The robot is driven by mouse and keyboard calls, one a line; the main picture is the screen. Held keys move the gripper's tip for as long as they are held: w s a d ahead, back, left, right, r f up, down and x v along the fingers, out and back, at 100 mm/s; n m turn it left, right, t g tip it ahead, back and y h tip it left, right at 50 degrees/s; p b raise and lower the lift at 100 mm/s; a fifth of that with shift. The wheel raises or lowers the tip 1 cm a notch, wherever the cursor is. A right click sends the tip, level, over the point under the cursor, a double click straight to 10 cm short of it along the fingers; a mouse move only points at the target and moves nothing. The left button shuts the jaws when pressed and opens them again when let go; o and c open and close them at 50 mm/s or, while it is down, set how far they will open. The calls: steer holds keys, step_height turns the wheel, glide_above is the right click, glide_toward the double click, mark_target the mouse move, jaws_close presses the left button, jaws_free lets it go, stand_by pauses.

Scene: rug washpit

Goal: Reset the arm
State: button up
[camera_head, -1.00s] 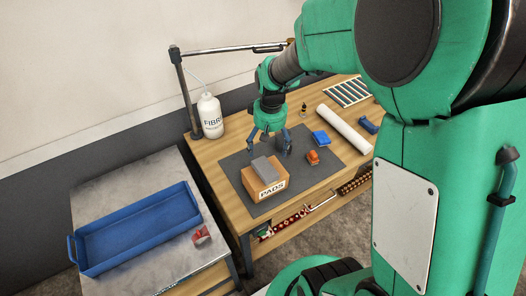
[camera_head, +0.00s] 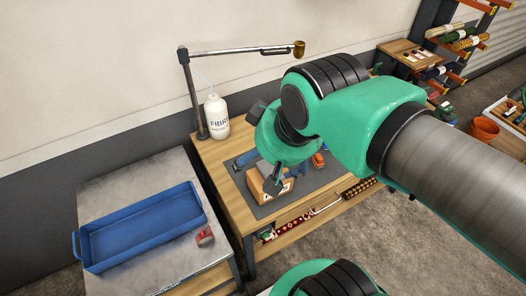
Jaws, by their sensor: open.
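My arm reaches in from the right, and its green wrist hangs over the workbench (camera_head: 222,178). My gripper (camera_head: 272,167) is below the wrist, partly hidden by it, with dark fingers spread apart. It is open and I see nothing held in it. In this view it overlaps the cardboard pads box (camera_head: 256,187) on the dark mat (camera_head: 240,186). The grey block on the box is mostly covered, and I cannot tell the gap between fingers and box.
A white bottle (camera_head: 216,118) and a jointed lamp post (camera_head: 190,92) stand at the bench's back left. A blue tray (camera_head: 140,232) and a red item (camera_head: 205,237) are on the left table. An orange piece (camera_head: 318,160) lies beyond the box. Shelves stand at right.

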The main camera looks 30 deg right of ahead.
steer(key=shift+s, duration=0.15)
step_height(320, 180, down, 6)
steer(key=b, duration=0.5)
steer(key=shift+r+b, duration=0.25)
steer(key=shift+b, duration=0.05)
steer(key=shift+o, duration=1.4)
